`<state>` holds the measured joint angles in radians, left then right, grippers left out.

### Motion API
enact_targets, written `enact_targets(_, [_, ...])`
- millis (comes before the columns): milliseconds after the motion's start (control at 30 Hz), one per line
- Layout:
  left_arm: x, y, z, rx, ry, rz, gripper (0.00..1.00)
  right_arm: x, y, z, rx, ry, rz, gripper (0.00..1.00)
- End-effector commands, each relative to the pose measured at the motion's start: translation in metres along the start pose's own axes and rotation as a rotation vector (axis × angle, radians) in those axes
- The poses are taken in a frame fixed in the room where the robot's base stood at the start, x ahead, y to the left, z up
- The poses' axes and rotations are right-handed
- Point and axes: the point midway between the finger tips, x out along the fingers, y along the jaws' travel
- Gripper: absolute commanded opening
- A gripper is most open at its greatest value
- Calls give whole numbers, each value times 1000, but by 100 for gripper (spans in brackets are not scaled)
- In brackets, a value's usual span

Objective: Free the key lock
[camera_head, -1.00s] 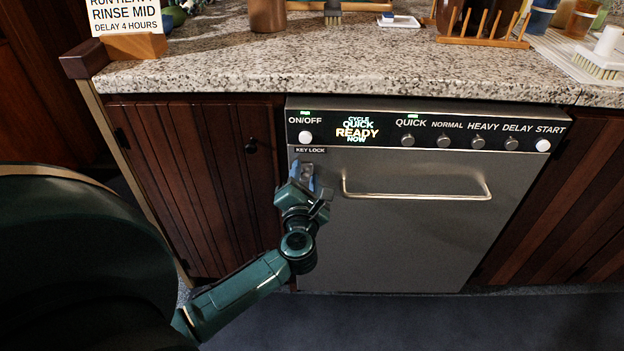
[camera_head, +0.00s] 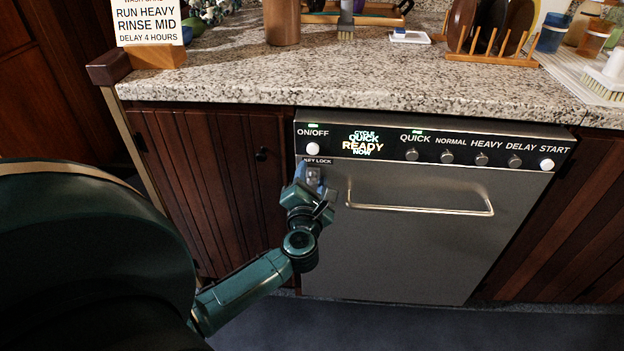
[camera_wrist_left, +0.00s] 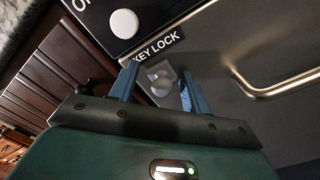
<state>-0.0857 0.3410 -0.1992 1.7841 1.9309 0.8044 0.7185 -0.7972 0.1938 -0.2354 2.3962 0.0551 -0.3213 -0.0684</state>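The key lock (camera_wrist_left: 161,82) is a small grey metal knob on a plate on the dishwasher front, just under the "KEY LOCK" label (camera_wrist_left: 158,46). The label also shows in the head view (camera_head: 318,161), below the ON/OFF button; there my gripper hides the lock. My left gripper (camera_wrist_left: 161,88) is open, with one blue finger on each side of the knob in the wrist view. A gap shows between the fingers and the knob; I cannot tell how deep they reach. In the head view the left gripper (camera_head: 314,178) is at the dishwasher's upper left. My right gripper is not in view.
The dishwasher (camera_head: 400,245) has a bar handle (camera_head: 420,209) right of the gripper. Its display (camera_head: 362,143) reads "CYCLE QUICK READY NOW". A sign (camera_head: 146,22) on the counter reads "RUN HEAVY RINSE MID DELAY 4 HOURS". A wooden cabinet (camera_head: 205,180) is at left.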

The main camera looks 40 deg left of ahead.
Motion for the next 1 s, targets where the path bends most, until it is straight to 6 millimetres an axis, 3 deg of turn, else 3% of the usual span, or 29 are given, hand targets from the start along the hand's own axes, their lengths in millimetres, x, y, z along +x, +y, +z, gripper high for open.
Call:
enact_targets(167, [-12, -1, -2, 2, 5, -2, 46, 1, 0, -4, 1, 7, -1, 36])
enact_targets(500, [-84, 0, -1, 0, 5, -3, 46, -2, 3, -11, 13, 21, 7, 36])
enact_targets(700, [-118, -1, -1, 0, 2, -2, 46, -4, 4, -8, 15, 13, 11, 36])
enact_targets(1000, [-132, 0, 0, -1, -1, 0, 46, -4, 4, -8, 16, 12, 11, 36])
